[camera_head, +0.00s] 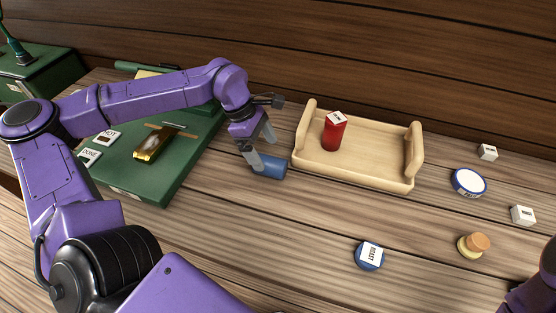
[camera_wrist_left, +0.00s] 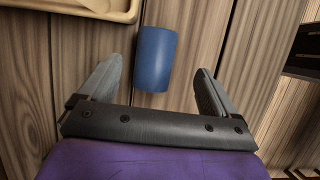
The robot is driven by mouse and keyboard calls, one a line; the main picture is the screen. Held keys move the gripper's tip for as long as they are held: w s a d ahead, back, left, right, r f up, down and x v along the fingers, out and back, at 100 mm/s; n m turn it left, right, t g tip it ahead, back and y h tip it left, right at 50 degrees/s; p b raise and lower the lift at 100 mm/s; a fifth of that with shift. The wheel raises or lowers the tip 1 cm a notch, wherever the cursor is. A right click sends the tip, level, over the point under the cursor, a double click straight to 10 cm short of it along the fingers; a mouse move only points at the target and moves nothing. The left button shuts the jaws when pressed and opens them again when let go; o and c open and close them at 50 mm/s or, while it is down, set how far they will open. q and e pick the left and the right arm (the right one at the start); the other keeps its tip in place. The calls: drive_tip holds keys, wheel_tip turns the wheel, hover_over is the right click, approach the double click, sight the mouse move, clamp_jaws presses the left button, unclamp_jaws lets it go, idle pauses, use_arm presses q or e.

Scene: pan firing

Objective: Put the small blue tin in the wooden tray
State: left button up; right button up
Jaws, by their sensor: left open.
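The small blue tin (camera_head: 271,167) lies on its side on the wooden table, just left of the wooden tray (camera_head: 352,171). In the left wrist view the tin (camera_wrist_left: 155,58) lies beyond and partly between the fingertips, with gaps on both sides. My left gripper (camera_head: 262,147) is open over the tin, its fingers pointing down; it also shows in the left wrist view (camera_wrist_left: 157,85). The tray has raised handles at both ends and holds a red tin (camera_head: 334,132) with a white label block on top. My right gripper is not visible; only a bit of purple arm shows at the lower right corner.
A green board (camera_head: 150,190) with a gold bar (camera_head: 151,144) lies at left. A labelled blue round tin (camera_head: 369,256) stands in front.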

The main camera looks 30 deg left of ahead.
sight(274, 160)
use_arm(q)
drive_tip(key=x, duration=0.5)
drive_tip(key=p+x, duration=0.1)
drive_tip(key=x, duration=0.2)
drive_tip(key=shift+w+r, duration=0.1)
drive_tip(key=shift+w, duration=0.25)
drive_tip(key=shift+c, duration=0.3)
drive_tip(key=c, duration=1.1)
drive_tip(key=shift+r, duration=0.1)
drive_tip(key=shift+r, duration=0.3)
drive_tip(key=s+d+r+b, duration=0.1)
drive_tip(key=s+d+r, duration=0.1)
drive_tip(key=s+r, duration=0.2)
drive_tip(key=s+d+r+b, duration=0.1)
drive_tip(key=s+d+r, duration=0.1)
drive_tip(key=s+r, duration=0.2)
drive_tip(key=s+d+r+b, duration=0.2)
drive_tip(key=s+r, duration=0.2)
drive_tip(key=shift+s+d+r, duration=0.1)
drive_tip(key=shift+s+d, duration=0.05)
drive_tip(key=shift+s, duration=0.15)
